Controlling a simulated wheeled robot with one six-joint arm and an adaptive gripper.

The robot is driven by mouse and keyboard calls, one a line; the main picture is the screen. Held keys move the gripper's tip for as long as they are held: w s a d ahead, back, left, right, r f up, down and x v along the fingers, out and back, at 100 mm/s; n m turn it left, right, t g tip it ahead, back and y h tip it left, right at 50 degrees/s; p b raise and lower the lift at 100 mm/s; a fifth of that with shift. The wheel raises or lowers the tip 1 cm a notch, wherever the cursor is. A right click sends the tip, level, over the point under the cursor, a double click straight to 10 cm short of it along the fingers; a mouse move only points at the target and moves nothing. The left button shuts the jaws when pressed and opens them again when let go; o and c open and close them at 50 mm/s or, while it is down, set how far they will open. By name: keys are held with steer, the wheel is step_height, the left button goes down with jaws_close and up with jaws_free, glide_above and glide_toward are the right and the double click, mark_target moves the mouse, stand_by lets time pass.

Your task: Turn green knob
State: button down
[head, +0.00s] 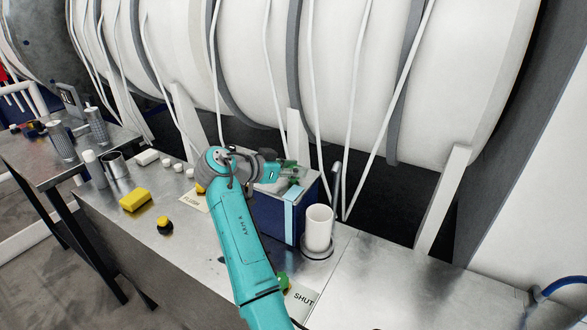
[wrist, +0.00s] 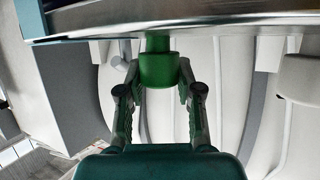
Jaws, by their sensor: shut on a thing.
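A green knob (wrist: 158,70) on a short stem projects from below a metal edge in the wrist view. My gripper (wrist: 158,84) has a finger on each side of it and is shut on it. In the head view my gripper (head: 288,173) is at the upper part of a dark blue box with a light blue strip (head: 291,214); the held knob is not clear there. Another green round thing (head: 283,280) sits beside a plate marked SHUT (head: 301,301), partly hidden by my arm.
A white cup (head: 318,229) stands on the metal bench right of the box. A yellow block (head: 135,200) and a yellow-and-black knob (head: 164,225) are at left. A large white cylinder (head: 350,70) with hanging cables fills the back. The bench's right part is clear.

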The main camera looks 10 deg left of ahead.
steer(key=shift+f+m+g+h, duration=0.1)
steer(key=shift+m+g+h, duration=0.3)
steer(key=shift+m+g, duration=0.1)
stand_by(0.3)
steer(key=c, duration=0.7)
jaws_free()
steer(key=shift+c, duration=0.2)
steer(key=v, duration=1.2)
steer(key=shift+w, duration=0.15)
steer(key=shift+a, duration=0.15)
